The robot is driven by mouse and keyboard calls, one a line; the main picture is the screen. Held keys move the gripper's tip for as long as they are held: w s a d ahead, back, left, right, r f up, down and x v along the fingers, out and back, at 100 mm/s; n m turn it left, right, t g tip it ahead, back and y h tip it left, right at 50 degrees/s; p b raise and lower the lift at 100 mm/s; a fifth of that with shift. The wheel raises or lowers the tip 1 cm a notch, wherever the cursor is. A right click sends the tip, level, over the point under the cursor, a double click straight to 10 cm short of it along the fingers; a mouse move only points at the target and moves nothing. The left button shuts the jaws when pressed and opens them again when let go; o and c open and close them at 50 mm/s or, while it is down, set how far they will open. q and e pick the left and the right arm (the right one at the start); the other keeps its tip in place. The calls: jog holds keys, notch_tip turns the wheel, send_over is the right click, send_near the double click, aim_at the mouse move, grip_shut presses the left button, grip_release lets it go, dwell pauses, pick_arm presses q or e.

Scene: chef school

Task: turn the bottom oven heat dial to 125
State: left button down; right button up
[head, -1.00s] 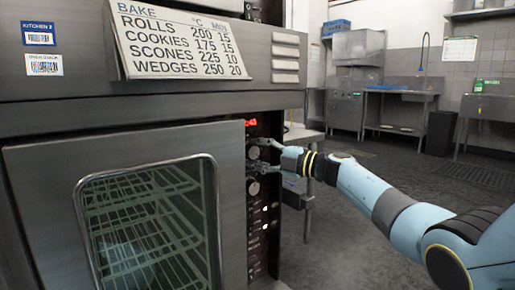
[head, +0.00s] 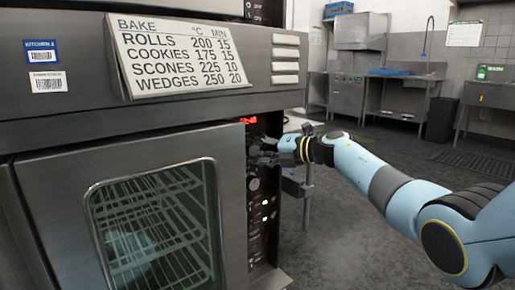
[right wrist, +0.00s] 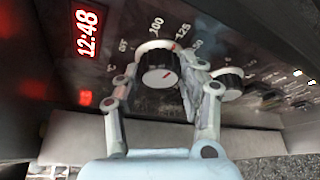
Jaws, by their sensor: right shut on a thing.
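My right gripper (head: 262,152) is at the oven's control strip, just below the red display. In the right wrist view its two fingers (right wrist: 164,76) are shut on the sides of a round, white-faced dial (right wrist: 158,78). The printed scale around this dial reads OFF, 100, 125 and 150. In the head view the gripper hides most of this dial. My left gripper is not in view.
A second dial (head: 254,184) sits below; it also shows in the right wrist view (right wrist: 228,83). The red display (right wrist: 88,32) reads 12:48. The glass oven door (head: 160,235) is closed, left of the strip. A bake chart (head: 180,55) hangs above. Open floor lies right.

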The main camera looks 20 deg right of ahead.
jog(key=shift+f, duration=0.2)
jog(key=o, duration=1.2)
jog(key=shift+r, duration=0.1)
jog(key=v, duration=1.2)
